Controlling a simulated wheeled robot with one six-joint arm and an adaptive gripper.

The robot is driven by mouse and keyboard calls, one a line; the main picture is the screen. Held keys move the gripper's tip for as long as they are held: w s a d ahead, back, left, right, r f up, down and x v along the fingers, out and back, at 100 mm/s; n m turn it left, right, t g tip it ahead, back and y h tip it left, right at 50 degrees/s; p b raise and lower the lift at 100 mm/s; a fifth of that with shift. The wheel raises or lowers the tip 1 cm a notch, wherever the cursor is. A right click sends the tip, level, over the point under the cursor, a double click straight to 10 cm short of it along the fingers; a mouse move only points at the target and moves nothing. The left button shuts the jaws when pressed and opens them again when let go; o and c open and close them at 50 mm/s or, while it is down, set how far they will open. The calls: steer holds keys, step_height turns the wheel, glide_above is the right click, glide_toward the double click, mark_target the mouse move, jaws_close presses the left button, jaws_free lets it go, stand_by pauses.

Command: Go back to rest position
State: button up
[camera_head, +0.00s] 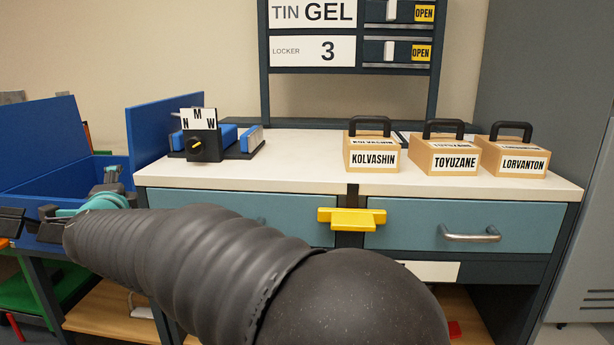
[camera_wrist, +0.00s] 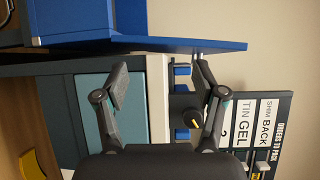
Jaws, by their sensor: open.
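My gripper (camera_wrist: 161,72) is open in the wrist view, with its two dark fingers spread and nothing between them. In the head view my arm in its dark ribbed sleeve reaches to the left, and my gripper is partly hidden at its far end, in front of the blue bins. The black fixture (camera_head: 202,144) with a yellow-marked knob stands on the left of the bench top, between blue blocks, with lettered white cards on it. Its knob also shows in the wrist view (camera_wrist: 191,119), beyond the right finger and apart from it.
Three labelled cases, KOLVASHIN (camera_head: 372,159), TOYUZANE (camera_head: 450,160) and LORVANTON (camera_head: 519,161), stand on the right of the white bench top (camera_head: 300,160). A yellow bracket (camera_head: 351,218) juts from the bench front. Blue bins (camera_head: 40,130) stand left. A sign rack (camera_head: 350,70) rises behind.

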steer(key=s+d+f+n+g+y, duration=0.25)
steer(key=s+f+n+g, duration=0.35)
steer(key=n, duration=0.4)
steer(key=s+d+f+n+g+h+p, duration=0.1)
steer(key=s+d+f+n+g, duration=0.2)
steer(key=d, duration=0.5)
steer(key=s+d+f+n+g+h+p, duration=0.1)
steer(key=s+d+f+n+h, duration=0.2)
steer(key=d, duration=0.6)
steer(key=s+d+m+h+p, duration=0.1)
steer(key=s+d, duration=0.4)
steer(key=d, duration=0.6)
steer(key=s+d+h+p, duration=0.2)
steer(key=s+d+h, duration=0.1)
steer(key=d, duration=0.9)
steer(key=s+d+m+h+p, duration=0.1)
steer(key=s+d, duration=0.5)
steer(key=d, duration=0.6)
steer(key=shift+s+d+m+h+p, duration=0.3)
steer(key=shift+h+p, duration=0.1)
steer(key=shift+h, duration=0.15)
